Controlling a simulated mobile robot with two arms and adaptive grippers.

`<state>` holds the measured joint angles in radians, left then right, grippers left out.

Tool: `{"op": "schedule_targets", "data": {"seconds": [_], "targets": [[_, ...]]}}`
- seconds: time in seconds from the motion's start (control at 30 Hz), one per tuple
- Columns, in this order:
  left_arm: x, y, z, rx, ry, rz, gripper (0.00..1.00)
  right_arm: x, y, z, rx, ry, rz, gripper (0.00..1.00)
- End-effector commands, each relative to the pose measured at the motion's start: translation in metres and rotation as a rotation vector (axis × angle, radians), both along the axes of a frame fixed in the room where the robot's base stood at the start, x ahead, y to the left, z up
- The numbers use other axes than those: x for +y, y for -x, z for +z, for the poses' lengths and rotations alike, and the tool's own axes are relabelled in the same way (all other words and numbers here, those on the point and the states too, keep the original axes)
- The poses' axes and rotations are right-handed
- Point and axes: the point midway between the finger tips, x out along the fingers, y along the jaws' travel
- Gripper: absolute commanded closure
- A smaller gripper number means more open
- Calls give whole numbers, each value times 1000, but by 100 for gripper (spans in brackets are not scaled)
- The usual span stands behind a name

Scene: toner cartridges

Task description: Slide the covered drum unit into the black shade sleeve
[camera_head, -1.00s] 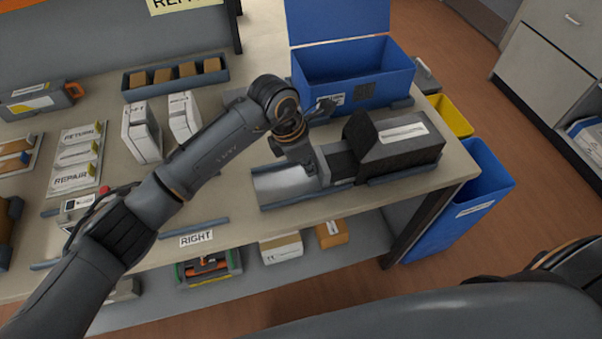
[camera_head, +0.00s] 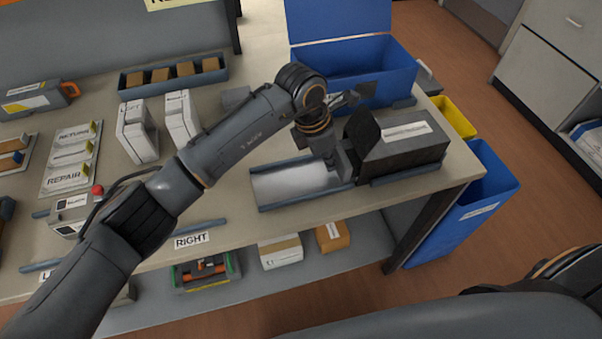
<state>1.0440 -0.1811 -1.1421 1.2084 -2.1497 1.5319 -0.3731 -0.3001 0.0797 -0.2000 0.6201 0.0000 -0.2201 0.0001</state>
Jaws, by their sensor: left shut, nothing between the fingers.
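The black shade sleeve (camera_head: 408,155) lies at the right end of the bench, with a white label on top and a dark flap (camera_head: 362,130) standing up at its left, open end. My left gripper (camera_head: 347,170) is shut and empty, pointing down at that open end. I cannot tell whether it touches the sleeve. The covered drum unit does not show apart from the sleeve; the gripper and flap hide the opening. The pale tray bed (camera_head: 290,183) left of the sleeve is bare. My right gripper is out of view.
A blue open bin (camera_head: 350,65) stands behind the sleeve. White LEFT and RIGHT boxes (camera_head: 138,135) and a tray of brown blocks (camera_head: 172,78) are to the left. A larger blue bin (camera_head: 465,215) and a yellow bin (camera_head: 453,115) stand beyond the bench's right edge.

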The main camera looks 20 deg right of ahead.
Motion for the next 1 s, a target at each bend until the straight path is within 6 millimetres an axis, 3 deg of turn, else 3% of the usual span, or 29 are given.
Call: {"op": "schedule_targets", "data": {"seconds": [0.4,1.0], "targets": [[-17,0,0,-1,0,-1,100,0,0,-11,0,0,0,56],[-20,0,-1,0,0,0,100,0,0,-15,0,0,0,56]]}}
